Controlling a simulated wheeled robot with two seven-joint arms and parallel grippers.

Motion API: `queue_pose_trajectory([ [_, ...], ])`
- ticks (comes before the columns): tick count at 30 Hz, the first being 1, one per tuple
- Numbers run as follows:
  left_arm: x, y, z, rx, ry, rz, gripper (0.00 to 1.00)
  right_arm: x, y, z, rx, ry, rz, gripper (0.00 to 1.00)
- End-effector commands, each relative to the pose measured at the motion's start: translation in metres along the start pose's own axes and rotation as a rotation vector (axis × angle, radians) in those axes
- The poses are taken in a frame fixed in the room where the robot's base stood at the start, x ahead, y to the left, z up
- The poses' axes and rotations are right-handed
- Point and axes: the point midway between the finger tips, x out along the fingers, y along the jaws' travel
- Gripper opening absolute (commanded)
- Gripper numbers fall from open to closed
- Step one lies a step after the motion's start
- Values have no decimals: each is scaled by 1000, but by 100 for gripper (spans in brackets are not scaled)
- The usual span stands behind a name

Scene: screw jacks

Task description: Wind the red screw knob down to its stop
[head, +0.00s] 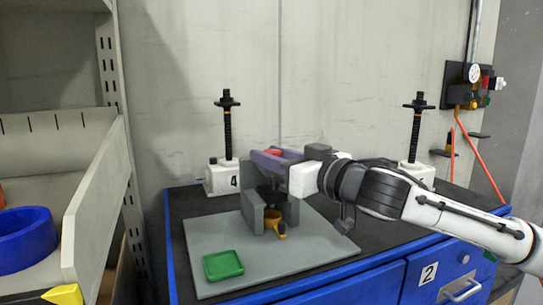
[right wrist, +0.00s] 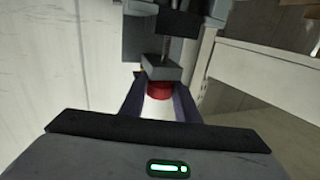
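The red screw knob (right wrist: 160,91) sits between the two purple fingers of my right gripper (right wrist: 160,100) in the right wrist view, with a finger against each side. In the head view the red knob (head: 273,152) shows only as a small patch between the fingers of my right gripper (head: 276,157), which reaches in level from the right. The grey vise-like fixture (head: 252,211) stands below on a grey plate; my gripper hides the top of its screw. My left gripper is not in view.
A green tray (head: 223,265) lies on the grey plate (head: 205,238), and a yellow-orange part (head: 280,231) sits at the fixture. Black screw jacks on white bases stand behind, left (head: 228,130) and right (head: 417,130). A shelf with a blue ring (head: 25,240) is at left.

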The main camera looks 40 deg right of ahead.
Motion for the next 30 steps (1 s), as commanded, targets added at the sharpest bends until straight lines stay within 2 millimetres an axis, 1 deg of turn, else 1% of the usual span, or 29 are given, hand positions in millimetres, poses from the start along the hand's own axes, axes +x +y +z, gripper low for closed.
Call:
queue_pose_trajectory([
  [8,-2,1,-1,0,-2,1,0,0,0,0,2,0,15,6],
  [14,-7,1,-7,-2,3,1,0,1,-2,-2,3,3,87,6],
  [20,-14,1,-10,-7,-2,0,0,2,-2,-4,7,3,231,6],
  [23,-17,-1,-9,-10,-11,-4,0,2,-2,-4,8,3,322,6],
  [30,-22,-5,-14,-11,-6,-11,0,2,-1,-1,9,-2,552,6],
])
